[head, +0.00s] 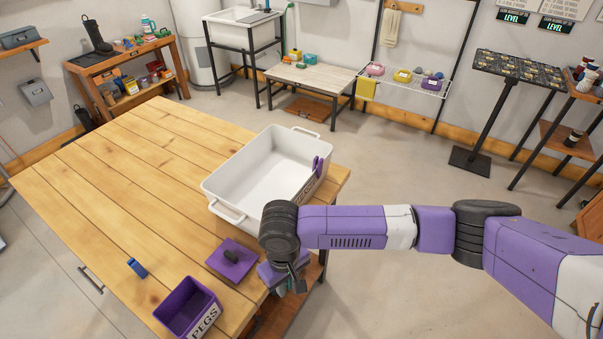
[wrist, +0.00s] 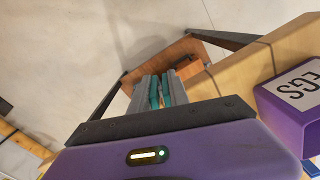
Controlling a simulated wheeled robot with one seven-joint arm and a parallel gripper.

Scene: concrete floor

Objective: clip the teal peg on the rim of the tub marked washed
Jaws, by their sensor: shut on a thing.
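My gripper (wrist: 160,88) is shut on the teal peg (wrist: 154,92), whose teal sides show between the grey fingers in the wrist view. In the head view my gripper (head: 288,284) is at the table's right edge, in front of the tub and apart from it; the peg is mostly hidden there. The white tub (head: 232,169) stands open at the right of the table, with a handle at each end. A label is on its right wall, too small and covered to read surely. A purple peg (head: 318,166) sits on its right rim.
A purple box (head: 180,306) marked PEGS stands at the table's front corner; it also shows in the wrist view (wrist: 284,112). A purple lid-like plate (head: 222,262) with a dark knob and a blue peg (head: 137,268) lie on the wooden table (head: 100,190). The table's left half is clear.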

